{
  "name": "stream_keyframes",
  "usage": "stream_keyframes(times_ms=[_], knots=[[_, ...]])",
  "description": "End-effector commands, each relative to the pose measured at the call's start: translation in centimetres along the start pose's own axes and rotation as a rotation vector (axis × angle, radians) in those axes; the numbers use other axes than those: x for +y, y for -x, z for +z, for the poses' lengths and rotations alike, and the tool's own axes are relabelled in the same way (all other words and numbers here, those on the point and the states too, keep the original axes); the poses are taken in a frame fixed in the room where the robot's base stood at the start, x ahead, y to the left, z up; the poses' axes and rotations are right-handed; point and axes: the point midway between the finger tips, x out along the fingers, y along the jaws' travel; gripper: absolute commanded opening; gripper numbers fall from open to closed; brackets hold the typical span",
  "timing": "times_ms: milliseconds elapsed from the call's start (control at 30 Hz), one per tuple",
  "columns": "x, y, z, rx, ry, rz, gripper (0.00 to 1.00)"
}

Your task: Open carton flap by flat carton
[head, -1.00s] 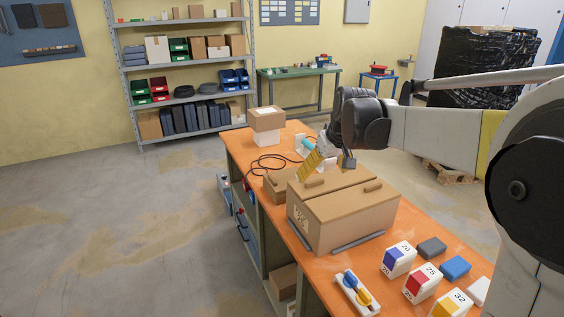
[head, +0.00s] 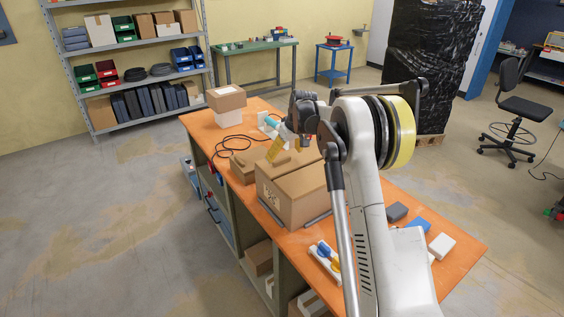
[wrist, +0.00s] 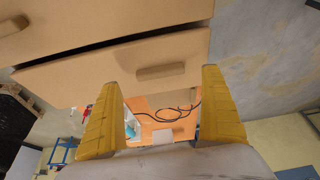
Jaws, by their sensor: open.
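The carton (head: 291,201) stands on the orange bench (head: 447,264), with two top flaps and a dark gap between them. The far flap (wrist: 75,83), beside the flat carton, carries a raised block handle (wrist: 160,72). The flat carton (head: 240,166) is lower and sits against the carton's far side. My gripper (head: 274,152) is above the far flap, partly hidden by my arm in the head view. In the wrist view, its yellow fingers (wrist: 160,102) are wide apart with nothing between them. Contact with the flap cannot be told.
A black cable (head: 234,146) and stacked boxes (head: 227,104) are at the bench's far end. Grey, blue and white blocks (head: 419,226) are at right. Open floor lies left of the bench.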

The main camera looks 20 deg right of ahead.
Motion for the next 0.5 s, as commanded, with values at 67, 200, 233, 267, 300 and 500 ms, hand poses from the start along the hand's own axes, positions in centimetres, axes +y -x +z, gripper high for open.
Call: stream_keyframes(times_ms=[67, 200, 233, 267, 300, 500], knots=[[0.0, -1.5, 0.1, 0.0, 0.0, 0.0, 0.94], [0.0, -3.1, 0.0, 0.0, 0.0, 0.0, 0.94], [0.0, -3.3, 0.0, 0.0, 0.0, 0.0, 0.94], [0.0, -3.4, 0.0, 0.0, 0.0, 0.0, 0.94], [0.0, -3.6, 0.0, 0.0, 0.0, 0.0, 0.94], [0.0, -3.7, 0.0, 0.0, 0.0, 0.0, 0.94]])
